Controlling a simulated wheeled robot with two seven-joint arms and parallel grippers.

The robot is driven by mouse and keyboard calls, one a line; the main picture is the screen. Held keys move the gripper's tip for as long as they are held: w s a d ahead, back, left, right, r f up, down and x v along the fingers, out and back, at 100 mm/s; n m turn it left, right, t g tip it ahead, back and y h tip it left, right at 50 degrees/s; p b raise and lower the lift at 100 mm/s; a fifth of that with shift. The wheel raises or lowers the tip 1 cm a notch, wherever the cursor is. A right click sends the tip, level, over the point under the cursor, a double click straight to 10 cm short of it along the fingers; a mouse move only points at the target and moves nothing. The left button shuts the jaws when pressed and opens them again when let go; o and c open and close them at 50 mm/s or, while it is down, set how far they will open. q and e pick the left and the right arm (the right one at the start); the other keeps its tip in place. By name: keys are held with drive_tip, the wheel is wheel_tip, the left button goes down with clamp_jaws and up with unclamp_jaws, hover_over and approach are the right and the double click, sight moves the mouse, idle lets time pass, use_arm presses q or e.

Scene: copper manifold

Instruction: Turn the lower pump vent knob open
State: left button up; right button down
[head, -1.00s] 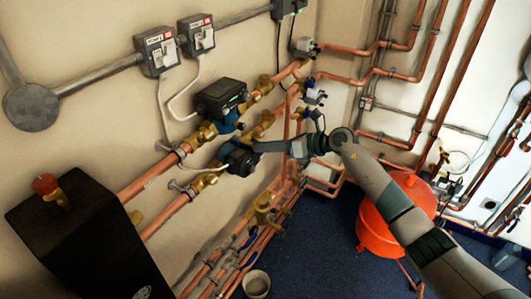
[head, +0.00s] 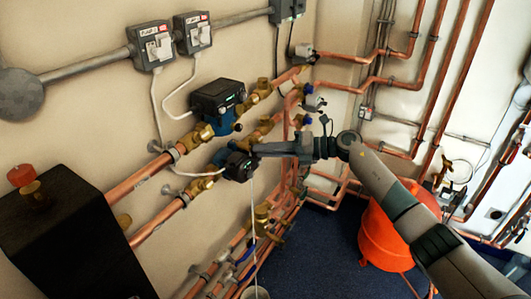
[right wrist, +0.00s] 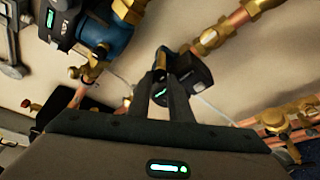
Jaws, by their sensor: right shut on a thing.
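The lower pump (head: 238,166), a dark body with a small lit display, sits in the lower copper pipe run; it also shows in the right wrist view (right wrist: 193,74). My right gripper (head: 258,150) reaches it from the right, with its fingertips at the pump's front face. In the right wrist view my right gripper (right wrist: 164,88) has its fingers closed in on a small part of the pump front. I take this for the vent knob, mostly hidden between the fingers. A thin pale line (head: 253,215) runs straight down from the pump front. My left gripper is not in view.
The upper pump (head: 217,100) sits close above. Brass valves (head: 262,215) and copper pipes lie below and right.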

drive_tip(key=c, duration=1.6)
unclamp_jaws()
drive_tip(key=shift+d, duration=0.2)
